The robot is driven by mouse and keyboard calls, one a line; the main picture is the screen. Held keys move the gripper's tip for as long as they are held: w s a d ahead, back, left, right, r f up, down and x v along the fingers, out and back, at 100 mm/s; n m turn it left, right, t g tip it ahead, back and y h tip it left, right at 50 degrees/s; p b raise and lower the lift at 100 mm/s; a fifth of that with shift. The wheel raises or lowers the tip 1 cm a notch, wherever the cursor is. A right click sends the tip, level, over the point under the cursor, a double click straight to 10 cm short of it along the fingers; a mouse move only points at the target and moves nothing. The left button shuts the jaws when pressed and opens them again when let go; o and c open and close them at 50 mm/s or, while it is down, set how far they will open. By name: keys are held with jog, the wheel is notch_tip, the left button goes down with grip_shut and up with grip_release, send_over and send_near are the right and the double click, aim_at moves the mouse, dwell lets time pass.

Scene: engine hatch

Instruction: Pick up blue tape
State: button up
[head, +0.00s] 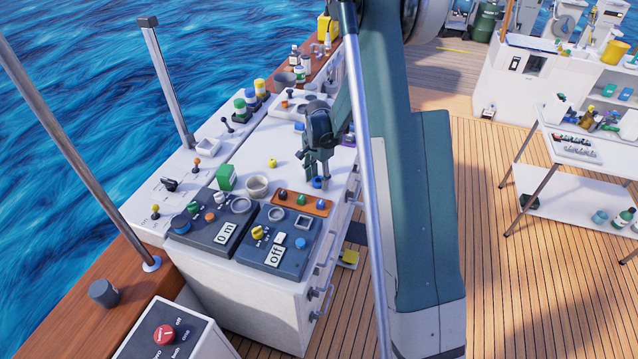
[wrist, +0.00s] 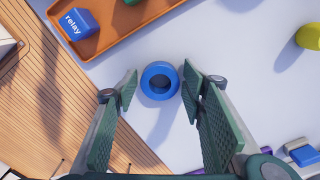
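The blue tape (wrist: 146,86) is a small blue ring with a dark centre on the white counter top. In the wrist view it lies between the tips of my gripper (wrist: 158,88), with a gap on each side. My gripper is open and holds nothing. In the head view my gripper (head: 318,181) points down over the counter, and the blue tape (head: 317,183) shows at its fingertips, partly hidden by them.
An orange tray (wrist: 110,42) with a blue relay block (wrist: 80,23) lies beside the tape. A yellow round object (wrist: 309,37) and a blue block (wrist: 304,156) are further right. Control panels (head: 274,238) stand at the counter's front. The counter edge drops to wooden deck (wrist: 45,120).

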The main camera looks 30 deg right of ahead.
aim_at(318, 181)
jog(key=c, duration=0.5)
jog(key=shift+r, duration=0.2)
jog(key=shift+c, duration=0.2)
notch_tip(318, 181, up, 10)
jog(key=shift+f, duration=0.15)
dwell(0.7)
